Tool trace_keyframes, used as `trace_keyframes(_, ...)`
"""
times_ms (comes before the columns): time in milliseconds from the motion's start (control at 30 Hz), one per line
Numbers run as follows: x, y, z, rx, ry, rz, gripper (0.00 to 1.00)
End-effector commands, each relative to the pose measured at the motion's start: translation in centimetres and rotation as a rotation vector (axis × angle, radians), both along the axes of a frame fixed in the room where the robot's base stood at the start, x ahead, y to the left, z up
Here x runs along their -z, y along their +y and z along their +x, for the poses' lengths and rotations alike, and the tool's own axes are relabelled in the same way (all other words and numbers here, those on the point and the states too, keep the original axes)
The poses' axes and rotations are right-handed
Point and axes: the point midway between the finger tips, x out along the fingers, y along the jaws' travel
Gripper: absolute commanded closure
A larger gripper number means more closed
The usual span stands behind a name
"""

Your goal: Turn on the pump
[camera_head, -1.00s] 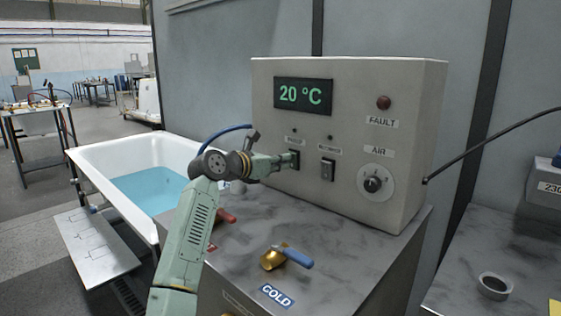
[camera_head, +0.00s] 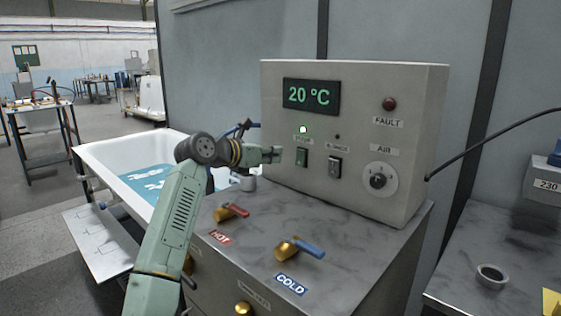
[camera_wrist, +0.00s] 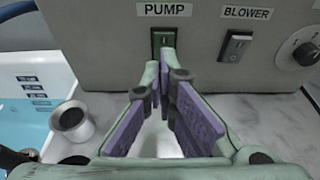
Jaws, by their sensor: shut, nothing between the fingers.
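In the wrist view the pump switch (camera_wrist: 164,38) sits under the PUMP label (camera_wrist: 168,10), straight ahead of the fingertips. My gripper (camera_head: 277,155) is shut and empty, just left of the switch and apart from it in the head view. Its purple-padded fingers (camera_wrist: 167,75) fill the middle of the wrist view. The white bathtub (camera_head: 105,150) holds blue water (camera_head: 145,182) with white patches on its surface.
The blower switch (camera_head: 335,167) and air knob (camera_head: 378,181) are right of the pump switch. The red-handled hot valve (camera_head: 232,211) and blue-handled cold valve (camera_head: 300,248) stand on the countertop below. A metal cup (camera_wrist: 72,120) stands by the tub.

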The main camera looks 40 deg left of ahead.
Motion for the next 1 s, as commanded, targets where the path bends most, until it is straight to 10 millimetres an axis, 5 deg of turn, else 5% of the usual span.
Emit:
trace_keyframes(200, -1.4, 0.3, -3.9, 0.0, 0.003, 0.0, 1.0)
trace_keyframes(400, -2.4, 0.4, -5.6, 0.003, 0.004, 0.0, 1.0)
trace_keyframes(1000, -2.6, 0.4, -5.8, 0.004, 0.004, -0.002, 1.0)
